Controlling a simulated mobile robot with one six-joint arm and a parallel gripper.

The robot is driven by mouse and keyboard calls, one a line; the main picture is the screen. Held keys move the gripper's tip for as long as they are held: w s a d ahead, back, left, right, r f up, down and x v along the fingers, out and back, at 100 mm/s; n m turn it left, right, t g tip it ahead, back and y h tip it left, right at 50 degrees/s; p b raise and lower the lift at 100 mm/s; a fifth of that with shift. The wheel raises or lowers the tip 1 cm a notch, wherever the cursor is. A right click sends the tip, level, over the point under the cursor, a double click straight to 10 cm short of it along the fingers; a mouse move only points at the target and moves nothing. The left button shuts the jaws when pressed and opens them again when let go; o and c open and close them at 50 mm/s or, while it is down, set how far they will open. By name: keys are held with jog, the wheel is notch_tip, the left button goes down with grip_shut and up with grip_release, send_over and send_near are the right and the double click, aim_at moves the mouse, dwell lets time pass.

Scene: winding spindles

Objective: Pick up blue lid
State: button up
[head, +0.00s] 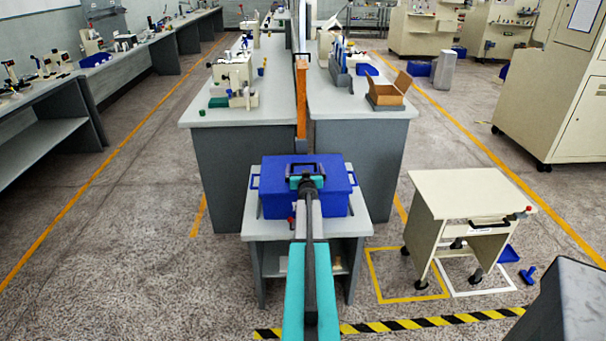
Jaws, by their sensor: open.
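The blue lid (336,172) shows as the top of a blue box (338,205) that sits on a small grey table (262,229). My gripper (305,168) is at the middle of the lid in the picture, at the end of my arm, which reaches in from the bottom. The gripper is open with nothing seen between its jaws. A dark frame-like shape lies around the fingertips; I cannot tell whether the jaws touch the lid. My arm hides part of the box's front and the middle of the lid.
Two long grey benches (354,102) stand behind the box, with an orange post (301,95) between them. An open cardboard box (388,92) is on the right bench. A cream wheeled cart (468,193) stands right. Floor at left is clear.

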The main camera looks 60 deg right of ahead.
jog(key=shift+w+d+f, duration=0.1)
jog(key=shift+w+d, duration=0.2)
jog(key=shift+d, duration=0.1)
dwell(0.3)
jog(key=c, duration=1.1)
jog(key=shift+r, duration=0.25)
jog(key=shift+r, duration=0.6)
notch_tip(320, 180, up, 2)
jog(key=shift+r+p, duration=0.15)
jog(key=shift+p, duration=0.55)
jog(key=s+a+p, duration=0.1)
jog(key=s+a, duration=0.1)
jog(key=s, duration=0.3)
jog(key=s+a+p, duration=0.1)
jog(key=s, duration=0.4)
jog(key=s+a+r+p, duration=0.1)
jog(key=s+a, duration=0.1)
jog(key=s, duration=0.3)
jog(key=shift+a, duration=0.3)
